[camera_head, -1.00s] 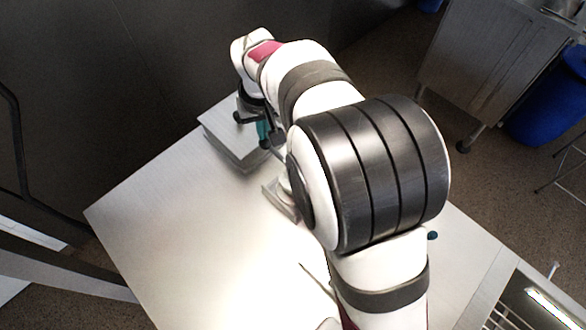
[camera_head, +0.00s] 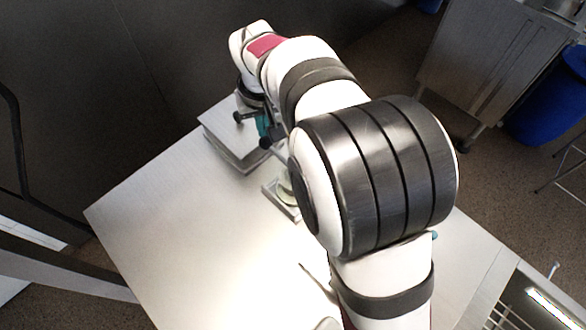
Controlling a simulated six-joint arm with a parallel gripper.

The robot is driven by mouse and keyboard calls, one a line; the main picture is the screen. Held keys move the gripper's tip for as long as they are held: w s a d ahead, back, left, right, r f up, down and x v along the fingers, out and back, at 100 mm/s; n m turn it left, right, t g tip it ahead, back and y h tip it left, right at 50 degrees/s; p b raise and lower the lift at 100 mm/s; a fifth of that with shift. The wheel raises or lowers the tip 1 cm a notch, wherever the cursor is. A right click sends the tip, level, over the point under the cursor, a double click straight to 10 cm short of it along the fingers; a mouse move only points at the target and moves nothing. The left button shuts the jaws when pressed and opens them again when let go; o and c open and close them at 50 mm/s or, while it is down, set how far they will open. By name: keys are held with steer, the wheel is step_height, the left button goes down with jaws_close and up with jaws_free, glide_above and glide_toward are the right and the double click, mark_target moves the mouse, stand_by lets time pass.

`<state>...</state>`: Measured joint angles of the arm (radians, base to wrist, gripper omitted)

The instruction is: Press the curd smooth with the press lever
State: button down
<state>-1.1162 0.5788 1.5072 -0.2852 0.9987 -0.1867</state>
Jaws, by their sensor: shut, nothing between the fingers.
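My gripper (camera_head: 262,130) is at the far end of my arm, above the table near a flat metal block. It is shut and empty; its tips are mostly hidden by my arm. A small flat metal base (camera_head: 283,208) with a pale greenish round piece (camera_head: 287,192) on it shows just left of my arm's big joint. It may be part of the press, but I cannot tell. The press lever and the curd cannot be made out clearly; my arm covers that area.
The steel table (camera_head: 170,220) is clear at the left and front. The flat metal block (camera_head: 232,140) sits at its back edge. A thin dark rod lies near the front, beside my arm. A steel cabinet (camera_head: 490,60) and a blue bin (camera_head: 548,100) stand beyond, at the right.

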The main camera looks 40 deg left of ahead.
mark_target(265, 138)
steer(key=shift+d+x, duration=0.15)
steer(key=shift+x, duration=0.8)
steer(key=shift+d+x, duration=0.15)
steer(key=shift+x, duration=0.75)
steer(key=shift+s+f, duration=0.1)
steer(key=shift+s, duration=0.1)
steer(key=shift+w+a+v, duration=0.1)
steer(key=shift+a+v, duration=0.1)
steer(key=shift+v, duration=0.9)
steer(key=shift+w+a+v, duration=0.15)
steer(key=shift+a+v, duration=0.05)
steer(key=shift+v, duration=0.9)
steer(key=shift+w+a+v, duration=0.15)
steer(key=shift+a+v, duration=0.05)
steer(key=shift+v, duration=1)
steer(key=shift+w+a+v, duration=0.1)
steer(key=shift+a+v, duration=0.1)
steer(key=shift+v, duration=1)
steer(key=shift+r, duration=0.3)
